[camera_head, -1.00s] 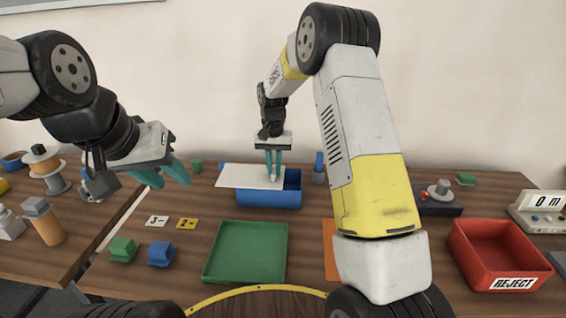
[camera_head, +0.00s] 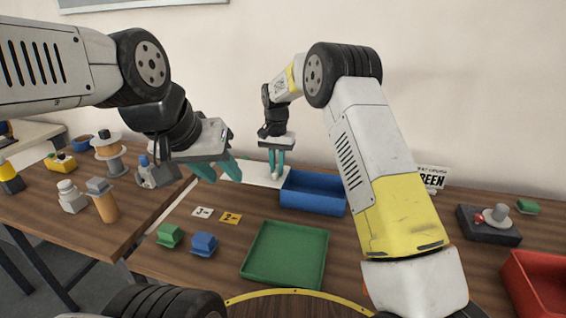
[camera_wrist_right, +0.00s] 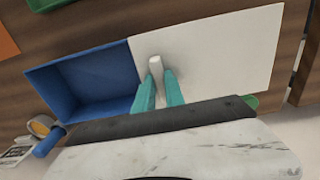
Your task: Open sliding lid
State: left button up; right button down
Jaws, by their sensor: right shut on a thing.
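The blue box (camera_head: 312,203) stands at the back of the table and is uncovered across nearly all of its top. Its white sliding lid (camera_head: 256,172) extends to the left of the box. In the right wrist view the lid (camera_wrist_right: 225,50) lies beside the box (camera_wrist_right: 85,85), its edge along the box's end. My right gripper (camera_head: 276,175) is shut on the lid's small pale handle (camera_wrist_right: 156,68), which shows between the teal fingertips (camera_wrist_right: 156,88). My left gripper (camera_head: 222,175) is open and empty, in the air left of the lid in the head view.
A green tray (camera_head: 286,255) lies in front of the box. Small green (camera_head: 170,236) and blue (camera_head: 204,244) blocks and number cards (camera_head: 230,218) lie to its left. A red bin (camera_head: 540,285) and a dark button box (camera_head: 488,225) are at the right.

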jog(key=c, duration=1.4)
grip_release()
jog(key=shift+r, duration=3.9)
